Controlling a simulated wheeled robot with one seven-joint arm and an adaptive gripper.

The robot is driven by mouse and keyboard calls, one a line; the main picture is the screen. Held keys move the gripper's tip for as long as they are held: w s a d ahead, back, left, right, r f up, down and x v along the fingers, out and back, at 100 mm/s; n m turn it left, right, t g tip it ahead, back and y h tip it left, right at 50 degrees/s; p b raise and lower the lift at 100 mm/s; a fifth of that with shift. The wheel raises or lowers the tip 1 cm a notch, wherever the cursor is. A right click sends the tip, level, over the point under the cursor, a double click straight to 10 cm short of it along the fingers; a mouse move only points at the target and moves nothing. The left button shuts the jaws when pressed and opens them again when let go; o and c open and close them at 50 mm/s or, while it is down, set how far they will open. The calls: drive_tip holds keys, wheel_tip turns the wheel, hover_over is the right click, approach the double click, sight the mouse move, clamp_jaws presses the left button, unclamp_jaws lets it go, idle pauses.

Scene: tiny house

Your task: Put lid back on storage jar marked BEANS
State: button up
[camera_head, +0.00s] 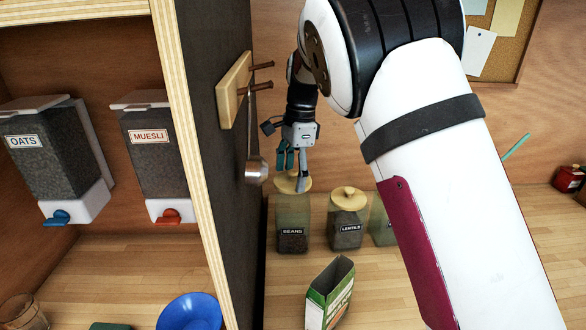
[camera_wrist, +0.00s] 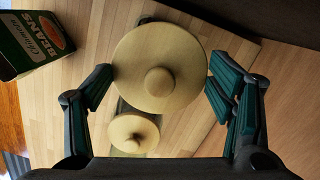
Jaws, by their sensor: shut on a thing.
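My gripper (camera_head: 290,166) is shut on the pale wooden round lid (camera_head: 295,184), its fingers at opposite sides of the rim. The lid also shows in the wrist view (camera_wrist: 160,52), with its knob facing the camera. The BEANS jar (camera_head: 292,222) stands on the counter directly below the lid, dark beans in its lower part. The lid is at or just above the jar's top; I cannot tell whether they touch. In the wrist view the lid hides the jar's mouth.
The LENTILS jar (camera_head: 346,230), with its own lid on, stands close to the right. Another jar (camera_head: 382,222) is partly behind my arm. A green box (camera_head: 330,292) stands in front. A ladle (camera_head: 256,170) hangs from a peg rack (camera_head: 234,90) at the left.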

drive_tip(key=shift+f, duration=2.35)
drive_tip(key=shift+f, duration=0.15)
idle(0.7)
drive_tip(key=o, duration=1.2)
drive_tip(key=shift+r, duration=3.5)
clamp_jaws()
